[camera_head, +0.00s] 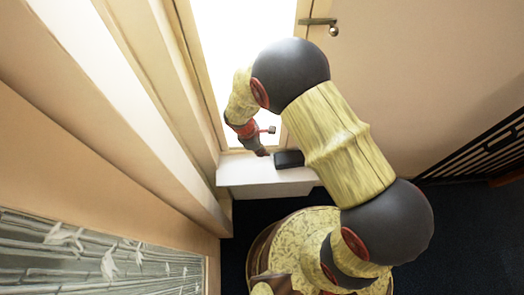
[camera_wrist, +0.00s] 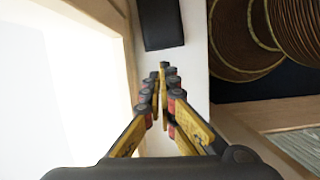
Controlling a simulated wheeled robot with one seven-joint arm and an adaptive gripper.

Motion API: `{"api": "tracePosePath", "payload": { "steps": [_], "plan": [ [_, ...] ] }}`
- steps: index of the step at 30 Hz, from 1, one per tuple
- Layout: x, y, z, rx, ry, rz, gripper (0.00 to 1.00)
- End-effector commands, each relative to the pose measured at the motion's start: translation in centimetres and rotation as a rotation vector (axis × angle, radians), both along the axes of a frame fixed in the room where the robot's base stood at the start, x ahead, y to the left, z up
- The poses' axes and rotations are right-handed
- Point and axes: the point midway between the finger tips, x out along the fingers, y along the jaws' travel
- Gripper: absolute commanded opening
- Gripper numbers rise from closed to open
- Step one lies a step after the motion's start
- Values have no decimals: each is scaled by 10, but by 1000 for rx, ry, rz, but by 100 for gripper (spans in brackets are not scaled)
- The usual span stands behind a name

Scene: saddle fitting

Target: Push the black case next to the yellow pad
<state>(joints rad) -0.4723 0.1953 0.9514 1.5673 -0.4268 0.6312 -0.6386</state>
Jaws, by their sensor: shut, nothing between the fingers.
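The black case (camera_head: 289,158) lies on a narrow white ledge, a little right of my gripper (camera_head: 262,153) in the head view. In the wrist view, the dark case (camera_wrist: 161,24) is at the top, just beyond the fingertips. My gripper (camera_wrist: 163,67) is shut and empty, with its fingertips together and pointing towards the case. A small gap shows between the tips and the case in the wrist view. I cannot make out the yellow pad in either view; my arm covers the right end of the ledge in the head view.
The white ledge (camera_head: 245,174) runs below a bright glass pane (camera_head: 232,60). In the wrist view, the bare ledge (camera_wrist: 197,75) shows beside the fingers. A door handle (camera_head: 318,22) is at the top. Dark floor (camera_head: 455,230) lies to the right.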

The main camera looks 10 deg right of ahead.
Motion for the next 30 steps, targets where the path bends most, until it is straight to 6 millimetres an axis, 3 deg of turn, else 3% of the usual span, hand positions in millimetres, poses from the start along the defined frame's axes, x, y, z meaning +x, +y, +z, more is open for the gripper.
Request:
{"api": "tracePosePath", "payload": {
  "steps": [1, 6, 12, 26, 30],
  "plan": [
    [-1, -3, -13, 0, 1, -1, 0],
    [-1, -11, -40, 1, 0, -1, 0],
    [-1, -17, -59, 1, 0, 0, 0],
    [-1, -19, -63, 1, -1, 0, 0],
    [-3, -37, -61, 0, 1, -2, 0]
  ]
}}
